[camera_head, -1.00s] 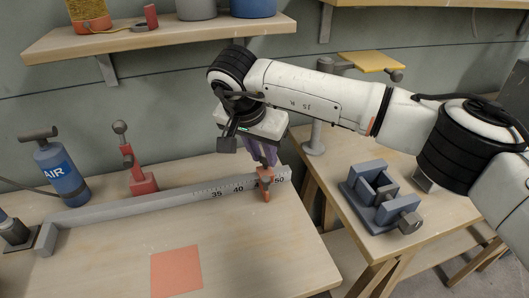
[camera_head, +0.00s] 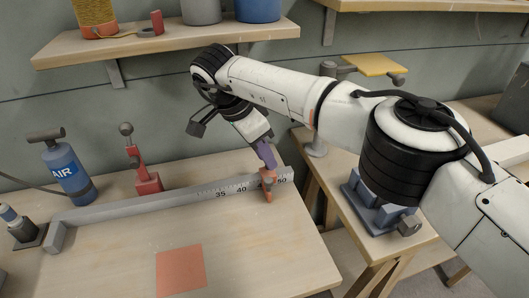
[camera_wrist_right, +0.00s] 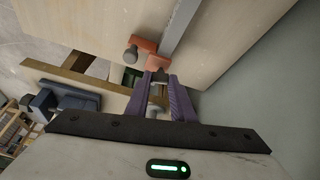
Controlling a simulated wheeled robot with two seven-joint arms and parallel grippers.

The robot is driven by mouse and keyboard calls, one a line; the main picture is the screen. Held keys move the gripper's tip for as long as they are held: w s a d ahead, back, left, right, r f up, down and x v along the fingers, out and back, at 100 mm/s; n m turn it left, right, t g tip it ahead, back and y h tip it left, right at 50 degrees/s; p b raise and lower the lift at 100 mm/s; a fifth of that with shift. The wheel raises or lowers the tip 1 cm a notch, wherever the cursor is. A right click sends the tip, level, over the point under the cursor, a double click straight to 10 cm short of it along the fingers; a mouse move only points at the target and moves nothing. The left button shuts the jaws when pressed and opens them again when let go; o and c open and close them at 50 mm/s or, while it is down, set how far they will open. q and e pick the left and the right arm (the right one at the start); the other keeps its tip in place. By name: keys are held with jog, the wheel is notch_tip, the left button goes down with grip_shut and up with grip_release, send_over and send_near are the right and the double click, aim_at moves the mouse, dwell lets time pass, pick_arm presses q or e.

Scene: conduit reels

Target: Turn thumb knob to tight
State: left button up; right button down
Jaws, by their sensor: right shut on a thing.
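A grey measuring rail (camera_head: 130,207) with printed numbers lies along the bench. An orange sliding stop (camera_head: 267,186) sits on it near its right end, around the 50 mark. My right gripper (camera_head: 268,166), with purple fingers, comes down on the top of the stop and hides the thumb knob in the head view. In the right wrist view, the fingers (camera_wrist_right: 159,100) are shut on a small grey knob (camera_wrist_right: 158,77) beside the orange stop (camera_wrist_right: 146,46). Another rounded grey end (camera_wrist_right: 130,54) sticks out of the stop, clear of the fingers. My left gripper is out of view.
An orange square (camera_head: 181,270) lies flat on the bench. A red clamp-like tool (camera_head: 146,180) and a blue AIR bottle (camera_head: 68,171) stand behind the rail. A blue vise (camera_head: 385,211) is on the right-hand table, partly behind my arm.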

dwell(0.3)
jog(key=c, duration=1.5)
grip_release()
jog(key=shift+n, duration=0.3)
